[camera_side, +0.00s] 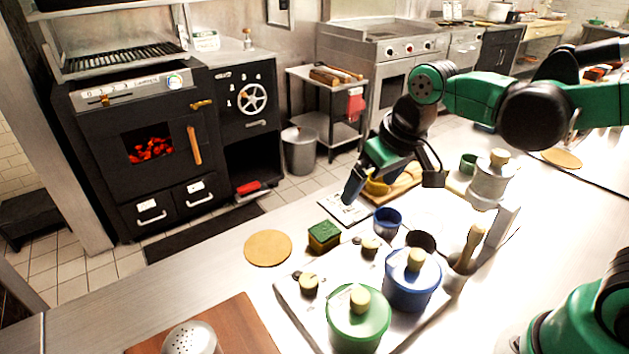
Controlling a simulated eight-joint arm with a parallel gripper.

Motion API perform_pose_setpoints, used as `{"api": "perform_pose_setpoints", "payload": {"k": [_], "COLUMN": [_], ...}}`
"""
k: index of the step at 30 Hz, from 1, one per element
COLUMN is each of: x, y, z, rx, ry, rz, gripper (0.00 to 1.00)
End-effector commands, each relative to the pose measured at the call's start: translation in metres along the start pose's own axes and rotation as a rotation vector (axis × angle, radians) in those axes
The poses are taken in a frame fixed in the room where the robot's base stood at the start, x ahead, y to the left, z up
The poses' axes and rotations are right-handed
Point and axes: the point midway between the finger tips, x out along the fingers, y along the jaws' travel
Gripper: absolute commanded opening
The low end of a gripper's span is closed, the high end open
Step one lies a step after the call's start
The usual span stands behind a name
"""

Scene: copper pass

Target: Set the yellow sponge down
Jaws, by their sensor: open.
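A small block with a green top and yellowish sides (323,236), which looks like the sponge, rests on the steel counter near the middle. My gripper (392,184) is behind it and to the right, open. One dark finger reaches down at the left and another part shows at the right. A yellow rounded thing (378,187) shows just below and behind my gripper, partly hidden by it. I cannot tell whether it touches the fingers. The sponge-like block is apart from my gripper.
A blue cup (387,221) stands just in front of my gripper. A green lidded pot (358,319) and a blue lidded pot (412,280) stand on a pale board nearer the camera. A round tan mat (267,247) lies at the left, with bare counter around it.

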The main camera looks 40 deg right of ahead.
Motion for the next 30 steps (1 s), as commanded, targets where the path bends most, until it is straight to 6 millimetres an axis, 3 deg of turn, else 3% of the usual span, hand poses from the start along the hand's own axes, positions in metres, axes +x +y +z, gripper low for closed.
{"api": "perform_pose_setpoints", "payload": {"k": [4, 12, 30], "x": [0.027, 0.071, 0.128], "y": [-0.015, -0.034, -0.036], "z": [-0.015, -0.020, -0.002], "rx": [-0.001, 0.000, 0.002], "ry": [-0.139, -0.319, -0.352], "rz": [0.002, 0.022, 0.028], "gripper": [0.97, 0.97, 0.97]}}
